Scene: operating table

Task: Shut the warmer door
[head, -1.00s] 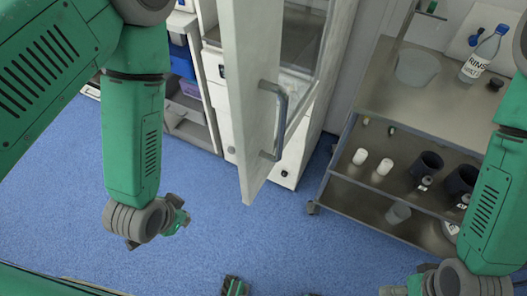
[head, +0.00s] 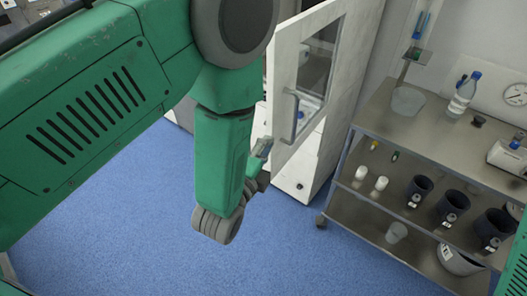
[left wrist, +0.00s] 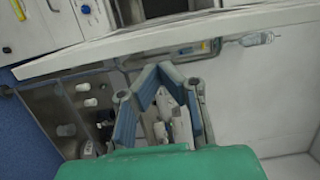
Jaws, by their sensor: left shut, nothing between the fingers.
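The warmer door (head: 279,67) is a white panel with a glass pane and a grey bar handle (head: 291,116). In the head view it stands partly open at the front of the white warmer cabinet (head: 352,75). My left gripper (head: 263,147) is beside the door's lower left part, with the arm covering some of the door. Whether it touches the door cannot be told. In the left wrist view its fingers (left wrist: 160,68) are shut and empty, close to the edge of a long pale panel. My right gripper is out of view.
A metal cart (head: 385,135) stands right of the cabinet, with a bottle (head: 463,95) and a bowl (head: 407,101) on top and white containers and dark cups below. Blue floor (head: 120,220) lies open in front of the cabinet.

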